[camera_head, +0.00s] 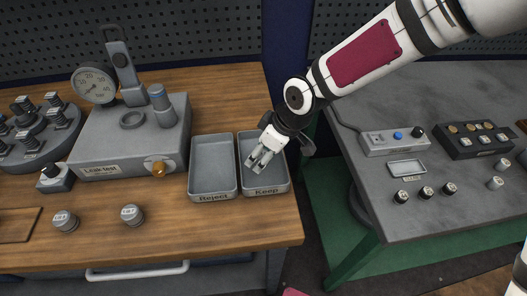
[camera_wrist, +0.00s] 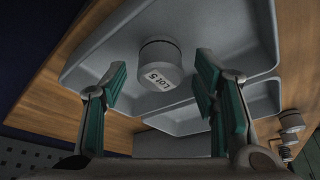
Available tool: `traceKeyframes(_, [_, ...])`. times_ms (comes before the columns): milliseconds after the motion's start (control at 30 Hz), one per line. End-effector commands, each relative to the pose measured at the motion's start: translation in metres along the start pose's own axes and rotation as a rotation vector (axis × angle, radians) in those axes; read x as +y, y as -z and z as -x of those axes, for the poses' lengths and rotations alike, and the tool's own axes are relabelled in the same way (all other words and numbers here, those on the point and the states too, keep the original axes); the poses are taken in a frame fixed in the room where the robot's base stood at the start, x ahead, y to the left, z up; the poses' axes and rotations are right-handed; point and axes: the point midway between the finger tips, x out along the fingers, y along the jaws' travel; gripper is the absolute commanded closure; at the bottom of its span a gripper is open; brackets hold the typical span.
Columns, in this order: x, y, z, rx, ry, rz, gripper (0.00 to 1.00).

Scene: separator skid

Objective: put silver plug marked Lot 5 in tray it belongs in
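The silver plug marked Lot 5 (camera_wrist: 160,62) shows in the wrist view, its label readable, inside the grey Keep tray (camera_wrist: 235,40). My gripper (camera_head: 260,159) is over the Keep tray (camera_head: 268,190) in the head view. In the wrist view its fingers (camera_wrist: 161,75) stand apart on either side of the plug, with a gap to each. I cannot tell whether the plug rests fully on the tray floor. The head view does not show the plug clearly behind the fingers. The Reject tray (camera_head: 213,167) is empty, just left of the Keep tray.
Two silver plugs (camera_head: 65,221) (camera_head: 132,215) stand on the wooden bench's front left. The leak test box (camera_head: 125,137) is left of the trays. A grey table (camera_head: 440,215) with small parts and boxes stands right, across a gap from the bench.

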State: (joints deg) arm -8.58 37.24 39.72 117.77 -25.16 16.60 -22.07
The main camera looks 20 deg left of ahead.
Motion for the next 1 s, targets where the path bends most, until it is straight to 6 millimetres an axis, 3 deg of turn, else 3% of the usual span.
traceKeyframes(267, [0.001, 0.002, 0.007, 0.001, -0.002, -0.001, 0.46])
traceKeyframes(700, [0.001, 0.001, 0.089, 0.002, -0.004, -0.003, 0.46])
traceKeyframes(1000, [0.000, 0.001, 0.121, 0.000, -0.001, 0.000, 0.46])
